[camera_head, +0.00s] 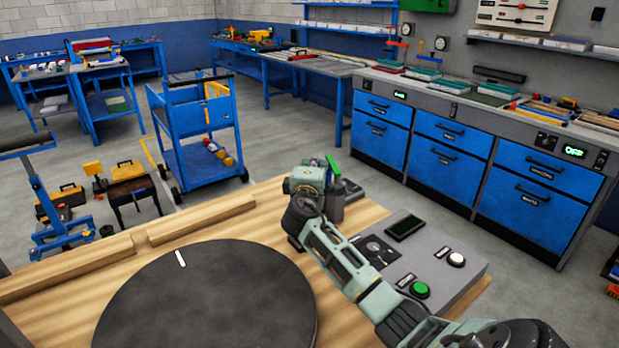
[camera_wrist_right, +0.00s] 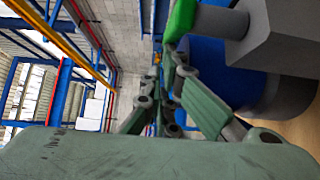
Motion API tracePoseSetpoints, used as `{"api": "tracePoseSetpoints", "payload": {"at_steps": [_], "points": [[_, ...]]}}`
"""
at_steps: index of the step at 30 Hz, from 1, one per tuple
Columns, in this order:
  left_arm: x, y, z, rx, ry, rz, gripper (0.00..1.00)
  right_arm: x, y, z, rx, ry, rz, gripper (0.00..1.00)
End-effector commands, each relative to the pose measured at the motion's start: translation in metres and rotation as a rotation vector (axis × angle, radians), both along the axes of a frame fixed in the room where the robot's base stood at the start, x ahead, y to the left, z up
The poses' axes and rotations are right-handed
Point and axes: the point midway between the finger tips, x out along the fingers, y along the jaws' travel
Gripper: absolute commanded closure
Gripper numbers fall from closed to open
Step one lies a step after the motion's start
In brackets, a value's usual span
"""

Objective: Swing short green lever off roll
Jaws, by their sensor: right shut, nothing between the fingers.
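The short green lever (camera_head: 333,168) stands up at the top of a small grey fixture (camera_head: 336,205) near the far edge of the wooden table. In the right wrist view the green lever (camera_wrist_right: 182,18) shows at the top, joined to a grey shaft and block (camera_wrist_right: 285,40). A dark blue rounded body (camera_wrist_right: 230,75) lies behind it; I cannot tell whether it is the roll. My right gripper (camera_head: 310,175) is just left of the lever. Its fingers (camera_wrist_right: 170,65) are shut and empty, just below the lever in the wrist view; contact is unclear. My left gripper is out of view.
A dark round disc (camera_head: 205,300) lies on the wooden table, with a wooden strip (camera_head: 200,222) behind it. A grey control box (camera_head: 455,280) with green and white buttons is right of my right arm. A blue cart (camera_head: 200,130) stands on the floor beyond.

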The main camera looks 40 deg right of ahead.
Motion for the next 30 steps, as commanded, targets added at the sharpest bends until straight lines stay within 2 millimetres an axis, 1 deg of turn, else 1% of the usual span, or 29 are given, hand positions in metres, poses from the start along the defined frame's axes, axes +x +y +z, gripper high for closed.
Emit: {"api": "tracePoseSetpoints", "payload": {"at_steps": [1, 6, 16, 30], "points": [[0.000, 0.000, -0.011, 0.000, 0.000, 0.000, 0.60, 0.002, -0.003, -0.005, 0.005, -0.003, -0.043, 1.00], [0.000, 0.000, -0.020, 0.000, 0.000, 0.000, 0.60, 0.001, -0.015, -0.002, 0.000, -0.001, -0.163, 1.00], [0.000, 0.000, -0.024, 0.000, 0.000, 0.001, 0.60, 0.000, -0.028, 0.000, -0.001, 0.000, -0.155, 1.00], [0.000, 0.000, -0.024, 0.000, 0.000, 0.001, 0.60, 0.000, -0.032, 0.000, -0.001, 0.000, -0.153, 1.00]]}}
